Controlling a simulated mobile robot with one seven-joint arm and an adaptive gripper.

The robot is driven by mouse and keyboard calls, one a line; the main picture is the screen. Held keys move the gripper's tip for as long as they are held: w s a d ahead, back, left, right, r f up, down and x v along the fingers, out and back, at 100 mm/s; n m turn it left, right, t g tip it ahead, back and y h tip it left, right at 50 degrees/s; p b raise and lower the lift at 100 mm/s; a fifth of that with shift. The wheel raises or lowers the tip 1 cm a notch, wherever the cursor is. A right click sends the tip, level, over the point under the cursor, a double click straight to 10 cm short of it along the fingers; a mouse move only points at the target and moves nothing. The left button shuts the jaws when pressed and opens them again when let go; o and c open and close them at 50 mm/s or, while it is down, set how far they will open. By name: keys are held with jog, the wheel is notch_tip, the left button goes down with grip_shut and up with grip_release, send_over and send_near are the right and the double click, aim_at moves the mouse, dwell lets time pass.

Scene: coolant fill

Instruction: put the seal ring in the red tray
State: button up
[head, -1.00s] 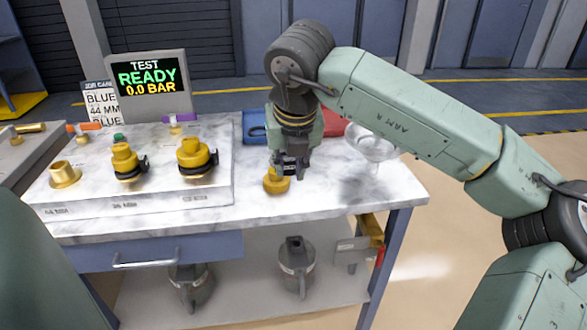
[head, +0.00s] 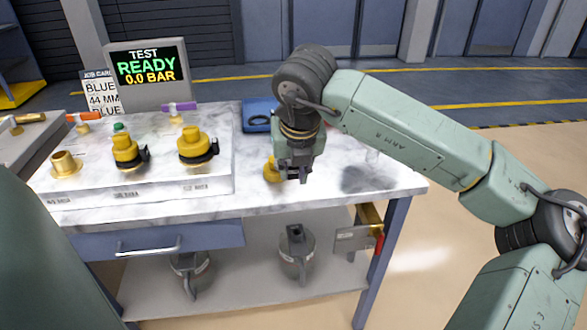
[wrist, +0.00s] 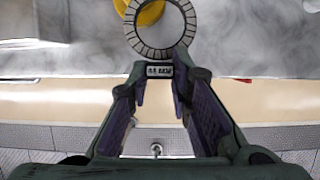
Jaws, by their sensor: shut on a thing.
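My gripper (wrist: 158,95) is shut on the small labelled block of a grey, ribbed ring, which I take for the seal ring (wrist: 137,48). The ring sticks out beyond the fingertips in the wrist view. In the head view my gripper (head: 293,172) is above the marble bench top, and the ring is hard to make out there. The red tray is hidden behind my wrist in the head view now. A blue tray (head: 250,108) stands at the back of the bench with a dark ring (head: 259,120) in it.
A yellow fitting (head: 271,170) stands close beside my gripper; part of it shows behind the ring in the wrist view (wrist: 152,12). Yellow capped fittings (head: 198,146) stand on the raised panel at left. The front right bench top is clear.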

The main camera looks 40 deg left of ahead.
jog(key=shift+f+b, duration=0.35)
jog(key=shift+r, duration=0.1)
jog(key=o, duration=0.8)
